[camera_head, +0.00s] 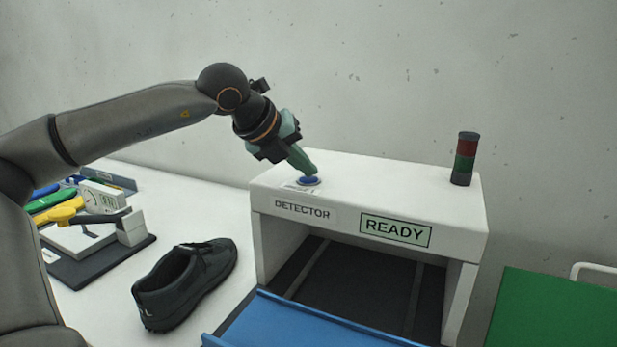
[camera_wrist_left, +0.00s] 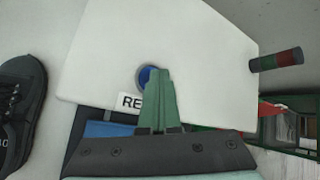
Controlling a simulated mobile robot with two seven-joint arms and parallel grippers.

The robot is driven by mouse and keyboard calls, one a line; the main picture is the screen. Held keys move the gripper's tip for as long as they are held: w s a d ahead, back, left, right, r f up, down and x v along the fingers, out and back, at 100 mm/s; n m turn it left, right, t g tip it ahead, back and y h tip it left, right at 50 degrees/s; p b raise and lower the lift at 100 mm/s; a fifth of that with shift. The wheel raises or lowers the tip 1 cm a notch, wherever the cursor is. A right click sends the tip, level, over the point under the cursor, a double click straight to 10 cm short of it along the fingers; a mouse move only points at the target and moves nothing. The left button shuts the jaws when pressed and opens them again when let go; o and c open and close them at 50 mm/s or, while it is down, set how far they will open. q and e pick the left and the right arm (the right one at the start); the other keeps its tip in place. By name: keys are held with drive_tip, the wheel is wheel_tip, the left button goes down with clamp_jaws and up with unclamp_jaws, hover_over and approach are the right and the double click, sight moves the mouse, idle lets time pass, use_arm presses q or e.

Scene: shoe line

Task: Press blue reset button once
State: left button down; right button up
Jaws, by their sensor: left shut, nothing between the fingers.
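The blue reset button (camera_head: 308,181) sits on top of the white detector box (camera_head: 370,184), near its left front corner. In the left wrist view the button (camera_wrist_left: 145,76) is partly hidden behind my fingertips, with a label beside it. My left gripper (camera_head: 311,171) is shut and empty, tilted downward, with its green fingertips at the button. I cannot tell whether they touch it or press it down. The left gripper also shows in the left wrist view (camera_wrist_left: 157,72). The box front reads DETECTOR and READY. My right gripper is not in view.
A signal tower (camera_head: 465,158) with red and green bands stands on the box's right side. A blue belt (camera_head: 310,322) leads into the box opening. A black shoe (camera_head: 186,282) lies on the white table, left of the box. A green surface (camera_head: 560,310) is at the right.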

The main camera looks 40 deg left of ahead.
sight(304, 182)
use_arm(q)
drive_tip(key=shift+r, duration=0.1)
drive_tip(key=shift+r+p, duration=0.65)
drive_tip(key=shift+r, duration=0.15)
wheel_tip(304, 182, up, 5)
drive_tip(key=p, duration=0.3)
drive_tip(key=shift+p, duration=0.3)
idle(0.6)
